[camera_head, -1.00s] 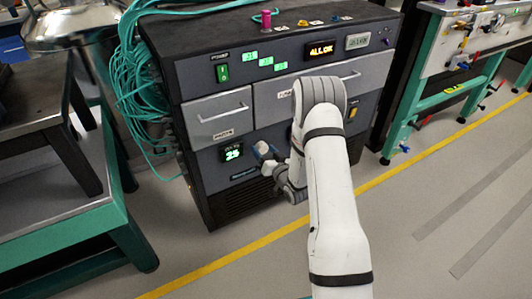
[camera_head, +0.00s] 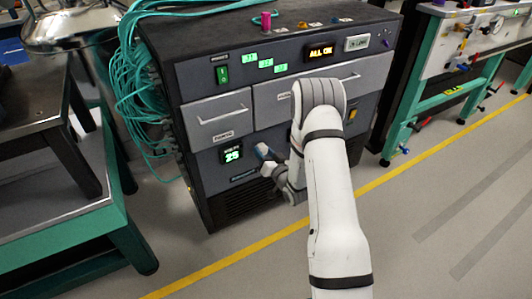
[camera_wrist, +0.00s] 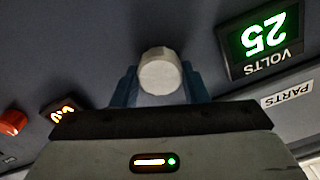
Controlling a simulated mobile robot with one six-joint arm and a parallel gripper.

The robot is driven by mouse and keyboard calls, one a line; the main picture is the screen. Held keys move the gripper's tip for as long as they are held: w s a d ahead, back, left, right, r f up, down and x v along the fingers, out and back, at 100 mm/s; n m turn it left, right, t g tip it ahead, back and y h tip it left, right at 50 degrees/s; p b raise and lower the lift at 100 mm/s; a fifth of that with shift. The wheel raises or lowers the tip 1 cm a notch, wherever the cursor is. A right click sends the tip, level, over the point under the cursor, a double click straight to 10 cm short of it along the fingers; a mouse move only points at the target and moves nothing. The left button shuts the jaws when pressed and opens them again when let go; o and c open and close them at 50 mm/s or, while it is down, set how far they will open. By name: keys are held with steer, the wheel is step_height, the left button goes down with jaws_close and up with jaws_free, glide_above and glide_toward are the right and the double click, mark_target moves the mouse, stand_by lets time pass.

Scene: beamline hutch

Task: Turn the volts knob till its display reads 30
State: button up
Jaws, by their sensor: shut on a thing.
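The volts knob (camera_wrist: 160,72) is a pale, round, faceted knob on the dark panel, at the middle of the wrist view. My gripper (camera_wrist: 160,90) is shut on it, with one blue finger on each side. The volts display (camera_wrist: 264,40) shows upside down at the upper right of the wrist view and reads 25 in green digits. It also shows in the head view (camera_head: 232,155), low on the cabinet front. In the head view my gripper (camera_head: 267,160) is at the panel right of the display, and my arm hides the knob there.
The dark cabinet (camera_head: 215,188) has drawers (camera_head: 222,118) above the display. A red button (camera_wrist: 12,122) and another lit display (camera_wrist: 62,108) lie left of my gripper in the wrist view.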

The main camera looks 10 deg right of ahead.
steer(key=m, duration=0.3)
steer(key=shift+d+m, duration=0.15)
steer(key=shift+m, duration=0.25)
steer(key=o, duration=1)
steer(key=shift+c, duration=0.2)
steer(key=shift+s, duration=0.1)
steer(key=p+v, duration=0.1)
steer(key=v, duration=0.6)
steer(key=shift+s, duration=0.25)
